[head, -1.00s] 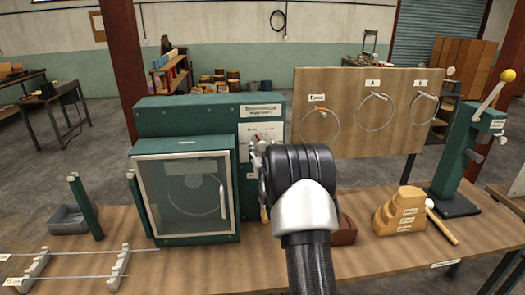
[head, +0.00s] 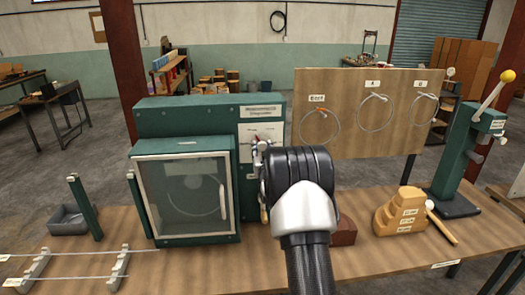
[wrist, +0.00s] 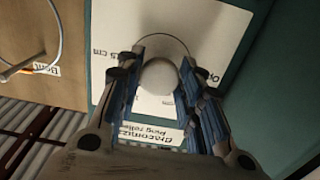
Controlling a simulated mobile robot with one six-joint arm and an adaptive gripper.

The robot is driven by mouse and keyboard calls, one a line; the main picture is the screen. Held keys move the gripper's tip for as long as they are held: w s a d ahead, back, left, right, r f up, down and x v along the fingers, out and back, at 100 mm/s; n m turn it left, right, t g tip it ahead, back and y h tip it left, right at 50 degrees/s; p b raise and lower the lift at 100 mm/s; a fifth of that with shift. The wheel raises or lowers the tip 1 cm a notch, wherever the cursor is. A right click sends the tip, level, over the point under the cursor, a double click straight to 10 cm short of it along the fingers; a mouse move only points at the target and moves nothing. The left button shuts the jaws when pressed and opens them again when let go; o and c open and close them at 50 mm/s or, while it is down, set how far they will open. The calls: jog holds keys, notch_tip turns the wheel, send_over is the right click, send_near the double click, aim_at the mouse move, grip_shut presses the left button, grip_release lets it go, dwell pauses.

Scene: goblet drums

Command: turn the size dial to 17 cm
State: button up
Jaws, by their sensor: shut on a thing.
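The size dial (wrist: 158,76) shows in the wrist view as a round pale grey knob on a white plate (wrist: 125,30). The plate carries printing, part of which reads "cm". It appears upside down here, and the dial's setting cannot be read. My gripper (wrist: 164,60) is shut on the dial, with one blue-grey finger on each side. In the head view my gripper (head: 261,152) is at the right front of the green machine (head: 185,112). My wrist and fingers hide the dial there.
The machine's glazed door (head: 188,192) is closed, left of my gripper. A wooden board (head: 365,140) with hanging rings stands behind to the right.

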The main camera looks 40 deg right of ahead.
jog(key=shift+c, duration=0.6)
jog(key=shift+f+m+b, duration=0.1)
jog(key=shift+m+b, duration=0.3)
jog(key=shift+b, duration=0.05)
jog(key=m+b, duration=0.3)
jog(key=b, duration=0.1)
jog(key=shift+f+m, duration=0.1)
jog(key=shift+m, duration=0.2)
jog(key=m+b, duration=0.3)
jog(key=m, duration=0.1)
jog(key=shift+a, duration=0.1)
jog(key=shift+r+m+b, duration=0.2)
jog(key=shift+m+b, duration=0.8)
jog(key=shift+m, duration=0.7)
jog(key=o, duration=1.1)
jog(key=shift+c, duration=0.2)
